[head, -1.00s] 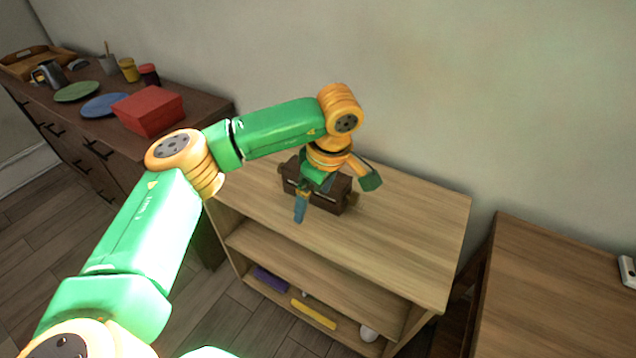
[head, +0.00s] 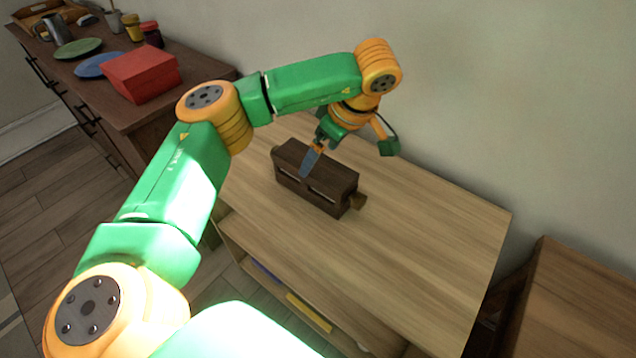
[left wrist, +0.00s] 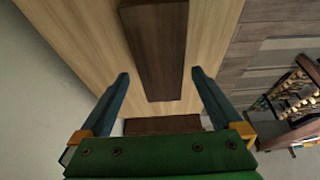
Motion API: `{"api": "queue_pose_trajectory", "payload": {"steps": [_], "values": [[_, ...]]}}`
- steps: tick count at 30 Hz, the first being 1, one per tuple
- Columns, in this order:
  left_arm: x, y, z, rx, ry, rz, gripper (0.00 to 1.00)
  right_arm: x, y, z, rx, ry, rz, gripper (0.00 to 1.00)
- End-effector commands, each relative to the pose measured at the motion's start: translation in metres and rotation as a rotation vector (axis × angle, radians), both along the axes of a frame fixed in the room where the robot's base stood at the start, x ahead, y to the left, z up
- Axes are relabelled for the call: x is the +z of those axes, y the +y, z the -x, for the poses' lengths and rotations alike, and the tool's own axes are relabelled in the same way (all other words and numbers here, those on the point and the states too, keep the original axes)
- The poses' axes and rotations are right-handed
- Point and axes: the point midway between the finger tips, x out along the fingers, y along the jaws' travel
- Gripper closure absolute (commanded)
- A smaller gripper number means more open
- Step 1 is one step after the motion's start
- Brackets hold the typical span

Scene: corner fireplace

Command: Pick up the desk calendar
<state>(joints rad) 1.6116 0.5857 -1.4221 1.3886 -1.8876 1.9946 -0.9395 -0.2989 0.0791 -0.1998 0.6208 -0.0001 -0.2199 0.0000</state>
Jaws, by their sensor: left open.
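The desk calendar (head: 315,183) appears as a dark brown wooden block with a knob on its right end. It lies on the top of a light wooden shelf unit (head: 430,235). My left gripper (head: 348,156) is open and empty above the calendar's back right part, its near finger overlapping the block in the head view. In the left wrist view the brown block (left wrist: 156,52) lies between and beyond the two open fingertips (left wrist: 160,76). I see no contact. My right gripper is not in view.
A dark cabinet at the left holds a red box (head: 141,73), a blue plate (head: 96,65), a green plate (head: 78,48) and cups. A wall stands behind the shelf. A brown table (head: 575,305) is at the right. The shelf top right of the calendar is clear.

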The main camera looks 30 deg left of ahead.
Motion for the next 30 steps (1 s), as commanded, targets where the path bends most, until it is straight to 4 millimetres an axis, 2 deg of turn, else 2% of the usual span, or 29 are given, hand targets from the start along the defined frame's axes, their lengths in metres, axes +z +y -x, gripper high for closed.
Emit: {"api": "queue_pose_trajectory", "payload": {"steps": [1, 6, 11, 19, 27, 30], "values": [[-0.015, 0.0, 0.0, 0.0, 0.0, 0.0, 0.0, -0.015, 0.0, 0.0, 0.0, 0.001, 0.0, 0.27], [-0.027, 0.0, 0.0, 0.0, 0.0, 0.0, 0.0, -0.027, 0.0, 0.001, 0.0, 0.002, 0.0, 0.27], [-0.039, 0.007, 0.0, 0.001, 0.003, 0.0, 0.0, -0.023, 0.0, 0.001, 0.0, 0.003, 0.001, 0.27], [-0.082, 0.029, 0.001, 0.001, 0.002, 0.0, 0.0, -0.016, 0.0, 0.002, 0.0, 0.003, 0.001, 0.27], [-0.089, 0.031, 0.0, -0.001, -0.001, 0.0, 0.0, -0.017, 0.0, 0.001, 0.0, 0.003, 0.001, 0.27], [-0.089, 0.031, 0.0, -0.001, -0.001, 0.0, 0.27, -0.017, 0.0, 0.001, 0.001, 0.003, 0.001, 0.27]]}}
